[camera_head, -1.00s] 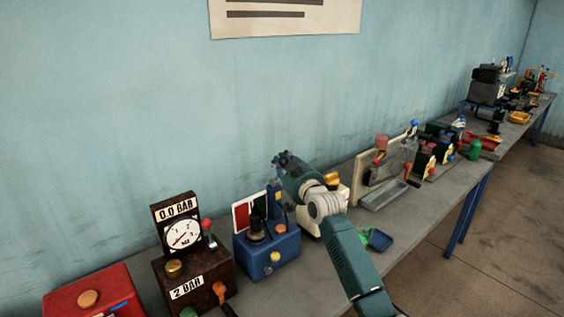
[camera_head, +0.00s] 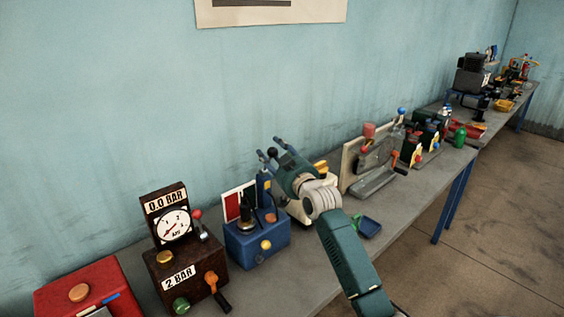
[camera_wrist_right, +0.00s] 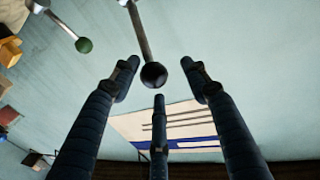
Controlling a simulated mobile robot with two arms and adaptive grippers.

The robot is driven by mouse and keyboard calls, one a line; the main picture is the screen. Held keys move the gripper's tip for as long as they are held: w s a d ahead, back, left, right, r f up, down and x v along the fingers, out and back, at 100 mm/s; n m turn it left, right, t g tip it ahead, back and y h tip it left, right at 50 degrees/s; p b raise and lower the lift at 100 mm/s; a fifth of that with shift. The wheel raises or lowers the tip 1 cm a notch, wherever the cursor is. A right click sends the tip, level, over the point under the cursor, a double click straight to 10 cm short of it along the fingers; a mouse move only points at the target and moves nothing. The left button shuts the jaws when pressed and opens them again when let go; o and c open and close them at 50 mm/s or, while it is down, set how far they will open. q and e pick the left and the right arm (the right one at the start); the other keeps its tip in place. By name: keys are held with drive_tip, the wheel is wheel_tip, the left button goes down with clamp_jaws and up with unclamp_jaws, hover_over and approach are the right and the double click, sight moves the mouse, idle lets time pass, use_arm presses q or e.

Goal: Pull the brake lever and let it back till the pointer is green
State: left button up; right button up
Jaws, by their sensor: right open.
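A lever with a black ball knob (camera_wrist_right: 153,75) shows in the right wrist view, the knob between my spread fingertips, with no finger visibly closed on it. In the head view the black knob (camera_head: 272,153) is beside my right fingertips. My right gripper (camera_head: 269,150) is open, above the back of the bench. A panel with a red patch (camera_head: 238,201) stands behind a blue box (camera_head: 256,240) left of my gripper; I cannot make out a pointer on it. My gripper hides part of the device behind it. My left gripper is out of view.
A brown box with a round gauge (camera_head: 174,224) stands left of the blue box. A second lever with a green ball (camera_wrist_right: 84,45) shows in the wrist view.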

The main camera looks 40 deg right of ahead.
drive_tip(key=s+a, duration=0.1)
drive_tip(key=s, duration=0.7)
drive_tip(key=shift+s+a, duration=0.35)
